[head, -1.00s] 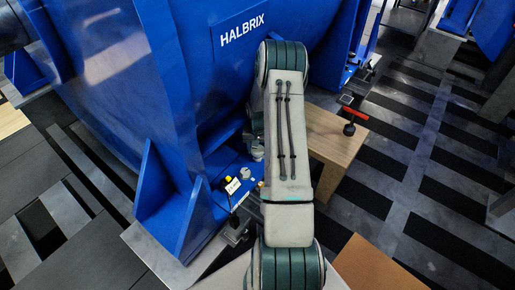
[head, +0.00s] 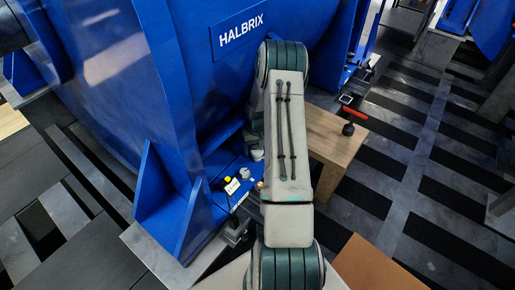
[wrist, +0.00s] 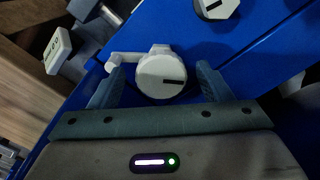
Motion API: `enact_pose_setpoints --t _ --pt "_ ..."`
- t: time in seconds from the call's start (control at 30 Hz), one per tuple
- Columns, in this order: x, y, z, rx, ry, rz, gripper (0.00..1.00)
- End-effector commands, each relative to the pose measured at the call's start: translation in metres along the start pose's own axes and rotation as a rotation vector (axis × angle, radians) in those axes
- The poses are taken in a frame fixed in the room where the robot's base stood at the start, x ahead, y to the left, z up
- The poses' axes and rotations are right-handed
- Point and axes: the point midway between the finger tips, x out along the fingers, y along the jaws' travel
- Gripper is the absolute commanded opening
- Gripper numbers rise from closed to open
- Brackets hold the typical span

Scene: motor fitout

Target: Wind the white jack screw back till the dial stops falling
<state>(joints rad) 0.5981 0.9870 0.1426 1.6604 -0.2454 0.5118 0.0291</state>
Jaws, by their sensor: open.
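A white round screw head (wrist: 160,75) with a black mark on its face stands in the middle of the wrist view, over a blue surface. A short white arm (wrist: 122,58) reaches out from its left side. My gripper (wrist: 160,68) is open, one finger on each side of the head, with a small gap showing on both sides. In the head view my arm hides my gripper. I cannot make out a dial face or its reading in either view.
A second white head with a black mark (wrist: 215,7) sits at the top of the wrist view. A white lettered tag (wrist: 57,49) is at the left. In the head view, the big blue HALBRIX housing (head: 215,85) stands beside my arm, with a wooden block (head: 332,140) at the right.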

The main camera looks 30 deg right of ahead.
Motion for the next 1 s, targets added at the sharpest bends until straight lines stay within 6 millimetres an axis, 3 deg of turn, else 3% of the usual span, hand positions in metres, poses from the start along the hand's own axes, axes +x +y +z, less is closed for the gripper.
enact_pose_setpoints --t 0.17,0.5,0.7,1.0 --pt "-0.009 0.0 -0.001 0.0 0.002 0.0 0.72" --pt "-0.078 0.0 -0.001 0.0 0.004 0.001 0.72" --pt "-0.109 0.001 0.0 0.001 0.001 0.0 0.72" --pt "-0.12 0.001 0.0 0.0 -0.001 0.0 0.72"
